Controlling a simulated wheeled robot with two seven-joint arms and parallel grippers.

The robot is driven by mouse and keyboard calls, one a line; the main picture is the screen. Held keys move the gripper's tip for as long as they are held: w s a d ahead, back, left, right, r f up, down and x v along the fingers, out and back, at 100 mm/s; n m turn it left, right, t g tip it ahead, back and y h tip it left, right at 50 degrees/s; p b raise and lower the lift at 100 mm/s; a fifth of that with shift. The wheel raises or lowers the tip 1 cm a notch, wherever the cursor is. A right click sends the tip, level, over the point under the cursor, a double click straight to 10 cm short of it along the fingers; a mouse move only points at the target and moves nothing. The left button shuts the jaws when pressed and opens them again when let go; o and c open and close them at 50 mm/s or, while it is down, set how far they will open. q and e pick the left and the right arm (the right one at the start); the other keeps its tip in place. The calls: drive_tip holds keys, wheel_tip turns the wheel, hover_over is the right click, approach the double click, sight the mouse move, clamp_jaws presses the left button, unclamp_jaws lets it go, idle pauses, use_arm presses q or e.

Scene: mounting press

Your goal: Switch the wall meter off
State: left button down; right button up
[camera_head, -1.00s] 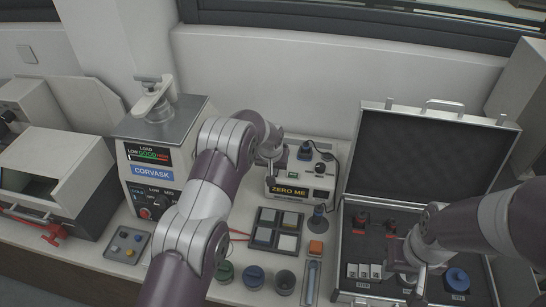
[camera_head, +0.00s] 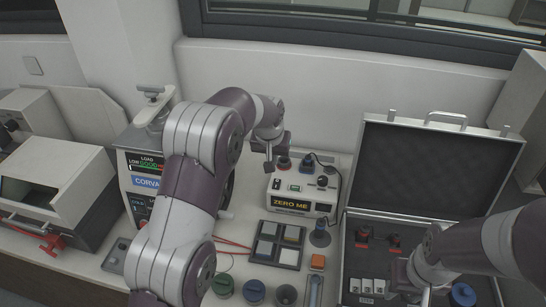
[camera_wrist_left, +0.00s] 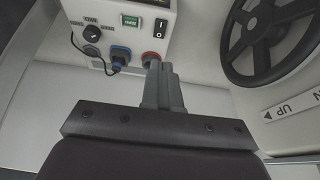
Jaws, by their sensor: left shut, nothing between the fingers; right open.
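The wall meter (camera_head: 304,207) is a pale box with a yellow-lettered display reading "ZERO ME", standing against the back wall. Its top carries a black rocker switch (camera_head: 277,184), a green indicator, a black knob, and red and blue sockets. In the left wrist view the rocker switch (camera_wrist_left: 161,28) shows a white mark, beside the lit green indicator (camera_wrist_left: 130,20). My left gripper (camera_head: 269,167) is shut and empty at the meter's upper left; its fingertips (camera_wrist_left: 160,66) appear close to the red socket (camera_wrist_left: 152,58), contact unclear. My right gripper (camera_head: 422,292) is over the open case, its tips partly cut off.
The CORVASK press (camera_head: 145,168) stands left of the meter, partly behind my left arm. Its black handwheel (camera_wrist_left: 265,40) is near the left gripper. A tray of square pads (camera_head: 278,246) lies before the meter. The open black case (camera_head: 425,170) is at right.

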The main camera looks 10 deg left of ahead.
use_arm(q)
drive_tip(key=w+b, duration=0.1)
drive_tip(key=b, duration=0.2)
drive_tip(key=p, duration=0.5)
approach(279, 181)
drive_tip(key=x, duration=0.5)
drive_tip(key=shift+w+f, duration=0.3)
drive_tip(key=shift+a+f, duration=0.1)
drive_tip(key=shift+f, duration=0.35)
